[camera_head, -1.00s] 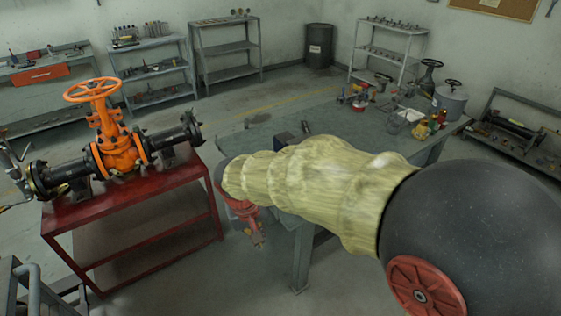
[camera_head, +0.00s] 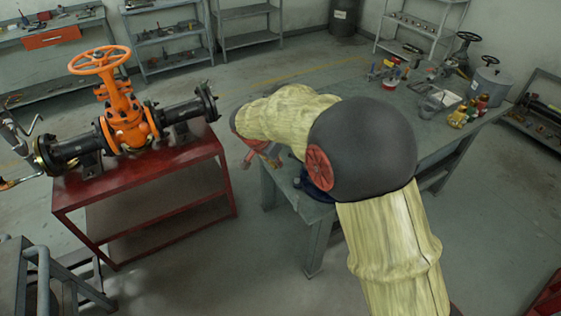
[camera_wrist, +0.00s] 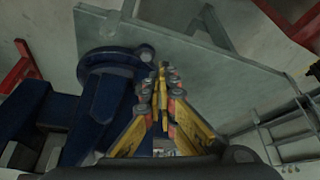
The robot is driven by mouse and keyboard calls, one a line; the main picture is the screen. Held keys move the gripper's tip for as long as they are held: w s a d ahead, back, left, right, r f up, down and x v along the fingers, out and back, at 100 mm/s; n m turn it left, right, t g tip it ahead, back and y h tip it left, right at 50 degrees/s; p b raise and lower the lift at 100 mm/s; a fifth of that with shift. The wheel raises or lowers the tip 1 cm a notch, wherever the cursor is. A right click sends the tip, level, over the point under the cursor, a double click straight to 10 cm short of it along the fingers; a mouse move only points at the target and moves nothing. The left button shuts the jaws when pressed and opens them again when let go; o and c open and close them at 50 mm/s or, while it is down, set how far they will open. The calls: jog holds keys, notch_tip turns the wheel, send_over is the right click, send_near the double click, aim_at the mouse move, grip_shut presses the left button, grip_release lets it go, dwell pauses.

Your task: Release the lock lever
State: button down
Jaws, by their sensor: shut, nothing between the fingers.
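My gripper (camera_wrist: 161,80) is shut and empty in the wrist view, its yellow fingers meeting at the tips. It is in front of a dark blue body with a round flange (camera_wrist: 112,68), which stands on the grey bench; whether they touch I cannot tell. In the head view, part of a dark blue thing (camera_head: 316,190) shows beside my arm. My gripper (camera_head: 262,155) is partly hidden behind the arm there. No lock lever is clearly identifiable. An orange gate valve (camera_head: 122,118) sits on a red stand, with an orange-tipped lever (camera_head: 12,184) at its left end.
The red stand (camera_head: 140,178) is left of the grey workbench (camera_head: 440,130), with a floor gap between them. Small bottles (camera_head: 465,112), a tray and valve parts lie toward the bench's right. A grey railing (camera_head: 45,275) is at the lower left. Shelves line the back wall.

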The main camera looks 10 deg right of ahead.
jog(key=b+x, duration=0.2)
jog(key=x, duration=0.6)
jog(key=shift+w+d+f, duration=0.1)
jog(key=shift+d, duration=0.05)
jog(key=shift+w+d+r+b, duration=0.2)
jog(key=shift+w+d+r, duration=0.1)
jog(key=shift+w+d, duration=0.35)
jog(key=shift+w+d+r+b, duration=0.25)
jog(key=shift+w+d, duration=0.2)
jog(key=shift+d, duration=0.25)
jog(key=shift+w+d+r+m+g+b, duration=0.15)
jog(key=shift+w+m+g+b, duration=0.15)
jog(key=shift+w+m+b, duration=0.4)
jog(key=shift+w, duration=0.1)
